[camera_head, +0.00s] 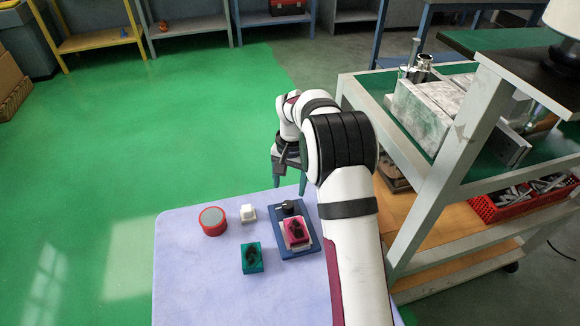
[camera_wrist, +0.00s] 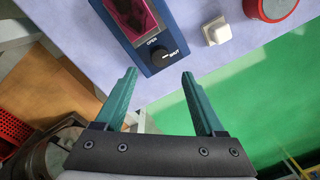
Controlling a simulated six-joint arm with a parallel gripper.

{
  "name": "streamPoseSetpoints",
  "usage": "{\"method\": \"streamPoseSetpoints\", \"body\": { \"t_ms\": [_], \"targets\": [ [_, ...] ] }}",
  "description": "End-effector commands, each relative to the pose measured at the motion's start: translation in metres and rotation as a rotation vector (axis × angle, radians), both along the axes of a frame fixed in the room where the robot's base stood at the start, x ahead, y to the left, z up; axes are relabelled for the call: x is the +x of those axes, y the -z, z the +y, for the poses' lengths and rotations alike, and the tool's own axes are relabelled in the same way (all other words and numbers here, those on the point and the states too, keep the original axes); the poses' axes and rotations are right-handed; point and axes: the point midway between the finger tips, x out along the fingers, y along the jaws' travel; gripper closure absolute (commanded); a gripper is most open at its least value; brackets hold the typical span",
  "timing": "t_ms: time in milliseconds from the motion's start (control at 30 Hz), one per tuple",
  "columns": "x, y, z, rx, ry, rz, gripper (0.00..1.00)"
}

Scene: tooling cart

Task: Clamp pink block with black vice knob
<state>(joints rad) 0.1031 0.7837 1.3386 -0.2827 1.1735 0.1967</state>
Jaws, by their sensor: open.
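The vice (camera_head: 300,253) is a dark blue plate on the lavender table. The pink block (camera_head: 296,229), with a dark mark on top, sits in it. The black knob (camera_head: 288,207) is at the vice's far end. The wrist view shows the knob (camera_wrist: 159,57) beside "OPEN" and "SHUT" labels, and part of the pink block (camera_wrist: 138,14). My gripper (camera_head: 289,184) is open and empty, above and beyond the knob end. In the wrist view its green fingertips (camera_wrist: 159,74) are apart, with the knob just ahead between them. The block's near end is hidden in the wrist view.
A red round container with a grey top (camera_head: 212,221), a white block (camera_head: 248,213) and a green block (camera_head: 252,257) stand left of the vice on the table (camera_head: 190,285). A shelved cart (camera_head: 445,165) stands close on the right. Open green floor lies beyond the table.

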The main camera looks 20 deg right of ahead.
Motion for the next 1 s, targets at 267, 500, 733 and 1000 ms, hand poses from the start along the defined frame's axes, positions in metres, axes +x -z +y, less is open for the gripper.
{"method": "streamPoseSetpoints", "body": {
  "t_ms": [267,500,733,1000],
  "targets": [
    [-0.001,-0.068,-0.002,0.0,0.001,-0.002,0.29],
    [-0.002,-0.079,-0.002,0.0,0.0,0.0,0.29],
    [-0.002,-0.079,-0.002,0.0,0.0,0.0,0.29],
    [-0.08,-0.131,0.024,0.031,-0.042,0.0,0.29]
  ]
}}
